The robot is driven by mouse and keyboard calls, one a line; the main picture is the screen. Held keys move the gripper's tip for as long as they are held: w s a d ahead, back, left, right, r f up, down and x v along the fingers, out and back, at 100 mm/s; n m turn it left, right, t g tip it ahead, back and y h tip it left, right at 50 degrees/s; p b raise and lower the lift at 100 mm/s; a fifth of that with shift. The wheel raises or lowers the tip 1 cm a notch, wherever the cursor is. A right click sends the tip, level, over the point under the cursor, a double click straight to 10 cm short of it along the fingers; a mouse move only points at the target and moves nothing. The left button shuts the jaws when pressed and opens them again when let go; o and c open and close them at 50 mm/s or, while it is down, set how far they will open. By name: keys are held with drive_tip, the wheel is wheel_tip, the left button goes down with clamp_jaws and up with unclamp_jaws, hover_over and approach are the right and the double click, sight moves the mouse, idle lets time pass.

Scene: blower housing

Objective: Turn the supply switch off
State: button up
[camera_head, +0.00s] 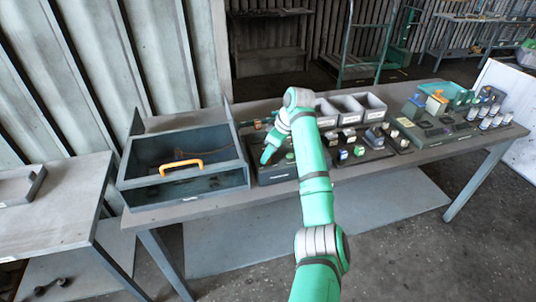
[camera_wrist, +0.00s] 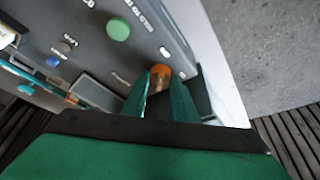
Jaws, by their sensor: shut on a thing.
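In the wrist view, an orange switch knob (camera_wrist: 160,71) sits on a grey control panel (camera_wrist: 85,55) near the panel's edge. I take it for the supply switch, but its label is too blurred to read. My gripper (camera_wrist: 163,86) has its two green fingers closed around the knob, one on each side. The fingers hide part of the knob and its base, so its exact setting cannot be told. In the head view my gripper (camera_head: 267,154) is over the panel on the bench, and the knob is hidden there.
A green round button (camera_wrist: 118,29) and a small blue button (camera_wrist: 53,61) are on the same panel. A dark open box with an orange handle (camera_head: 181,164) stands left on the bench. Grey bins (camera_head: 348,108) and several small parts crowd the bench to the right.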

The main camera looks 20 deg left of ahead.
idle(0.3)
drive_tip(key=o, duration=1)
drive_tip(key=v, duration=1)
drive_tip(key=shift+s+d+r, duration=0.1)
drive_tip(key=shift+r, duration=0.3)
